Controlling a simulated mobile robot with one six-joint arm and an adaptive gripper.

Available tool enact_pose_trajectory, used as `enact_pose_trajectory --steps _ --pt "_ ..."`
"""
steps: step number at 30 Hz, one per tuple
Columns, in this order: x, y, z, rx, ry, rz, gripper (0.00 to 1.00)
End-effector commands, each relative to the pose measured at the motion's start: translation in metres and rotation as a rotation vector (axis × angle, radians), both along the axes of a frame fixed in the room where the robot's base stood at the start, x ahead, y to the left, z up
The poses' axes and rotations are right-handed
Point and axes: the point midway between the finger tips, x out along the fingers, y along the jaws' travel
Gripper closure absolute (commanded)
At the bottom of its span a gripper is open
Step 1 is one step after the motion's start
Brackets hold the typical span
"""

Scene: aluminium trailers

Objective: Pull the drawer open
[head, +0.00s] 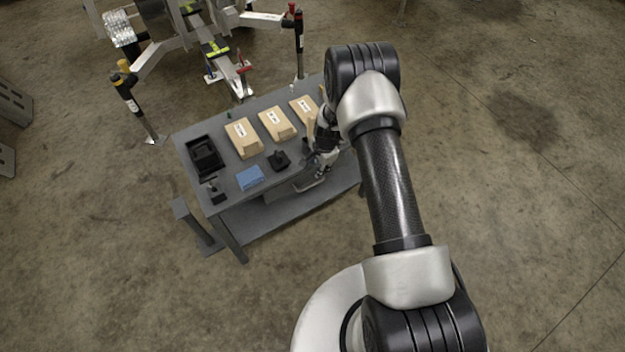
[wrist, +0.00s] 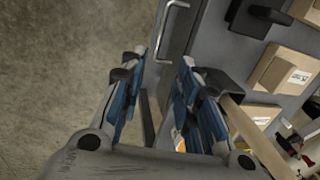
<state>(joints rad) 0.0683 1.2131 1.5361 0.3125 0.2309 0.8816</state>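The grey workbench (head: 222,172) has a drawer under its top at the front right. The drawer's pale bar handle (head: 312,183) shows in the head view, just below my gripper (head: 320,163). In the wrist view the handle (wrist: 163,32) runs along the dark grey drawer front (wrist: 181,38), ahead of my gripper (wrist: 161,66). The two blue-padded fingers are apart, with nothing seen held between them. The handle lies beyond the gap between the fingertips, and I cannot tell if they touch it. How far the drawer stands out is unclear, as my arm hides part of it.
On the bench are several cardboard boxes (head: 243,138), a black tray (head: 205,158), a blue block (head: 250,178) and a black fixture (head: 279,160). Aluminium trailer frames (head: 190,35) stand behind. The floor in front is clear.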

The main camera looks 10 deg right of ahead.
Motion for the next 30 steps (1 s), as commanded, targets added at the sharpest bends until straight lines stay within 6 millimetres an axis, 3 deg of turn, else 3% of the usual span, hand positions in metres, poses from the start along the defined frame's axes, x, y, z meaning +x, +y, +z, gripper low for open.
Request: enact_pose_trajectory --steps 1,12,18,24,30 --pt "0.000 0.001 -0.014 0.000 0.003 0.001 0.70" --pt "0.015 0.006 -0.095 0.000 0.001 0.003 0.70" --pt "0.021 0.008 -0.130 0.000 0.001 0.003 0.70" --pt "0.025 0.009 -0.147 -0.001 0.000 0.004 0.70" --pt "0.026 0.010 -0.150 -0.001 0.001 0.003 0.70"
